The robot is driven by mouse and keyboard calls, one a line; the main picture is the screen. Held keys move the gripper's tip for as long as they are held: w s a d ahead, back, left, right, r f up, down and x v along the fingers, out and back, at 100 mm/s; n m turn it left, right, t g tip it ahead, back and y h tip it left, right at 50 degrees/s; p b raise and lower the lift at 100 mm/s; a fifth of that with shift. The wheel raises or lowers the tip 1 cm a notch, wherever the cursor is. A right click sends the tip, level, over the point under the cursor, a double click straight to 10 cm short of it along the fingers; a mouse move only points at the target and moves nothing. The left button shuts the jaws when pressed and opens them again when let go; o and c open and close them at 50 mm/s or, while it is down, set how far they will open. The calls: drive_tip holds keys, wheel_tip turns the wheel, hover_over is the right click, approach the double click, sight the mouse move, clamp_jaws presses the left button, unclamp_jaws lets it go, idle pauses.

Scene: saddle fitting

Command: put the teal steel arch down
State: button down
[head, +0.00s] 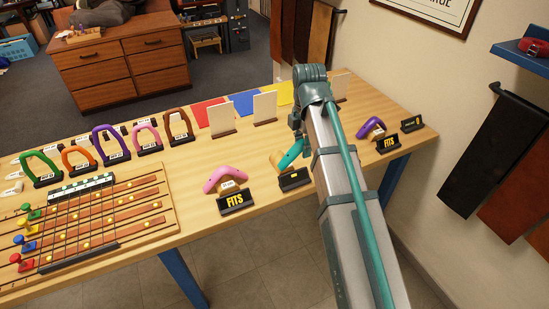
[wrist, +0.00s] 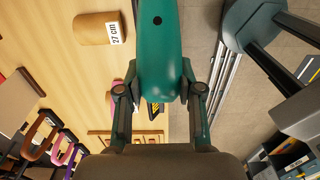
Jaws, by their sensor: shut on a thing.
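The teal steel arch (wrist: 158,50) is held between the two fingers of my gripper (wrist: 160,92) in the wrist view, with its smooth curved side showing. In the head view part of the teal arch (head: 291,154) shows left of my arm, above the dark sign (head: 293,179) at the table's front edge. A wooden form (head: 276,158) stands beside it; the wrist view shows a wooden form labelled 27 cm (wrist: 92,30), left of the arch. The arch looks apart from this form there.
A pink arch (head: 225,178) rests on a form with a FITS sign (head: 235,200) to the left. A purple arch (head: 371,128) is on another form with a FITS sign (head: 388,143) to the right. Several colored arches stand at the left back. A slotted board (head: 90,222) lies in front.

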drive_tip(key=w+a+f+p, duration=0.1)
drive_tip(key=w+a+f, duration=0.1)
drive_tip(key=w, duration=0.1)
drive_tip(key=w+a+f+p, duration=0.1)
drive_tip(key=w+a+f, duration=0.1)
drive_tip(key=w, duration=0.1)
drive_tip(key=w+a+f+p, duration=0.1)
drive_tip(key=w+a+f, duration=0.1)
drive_tip(key=w+f, duration=0.1)
drive_tip(key=shift+w+a+f+p, duration=0.2)
drive_tip(key=shift+w+f+p, duration=0.1)
drive_tip(key=shift+f, duration=0.2)
drive_tip(key=shift+w+a+f+p, duration=0.15)
drive_tip(key=shift+w+f+p, duration=0.15)
drive_tip(key=shift+f, duration=0.15)
drive_tip(key=shift+f+p, duration=0.35)
drive_tip(key=shift+f, duration=1.3)
drive_tip(key=shift+f, duration=0.15)
drive_tip(key=c, duration=0.7)
unclamp_jaws()
drive_tip(key=shift+c, duration=0.2)
wheel_tip(320, 180, up, 12)
drive_tip(key=b, duration=0.3)
drive_tip(key=shift+r, duration=0.2)
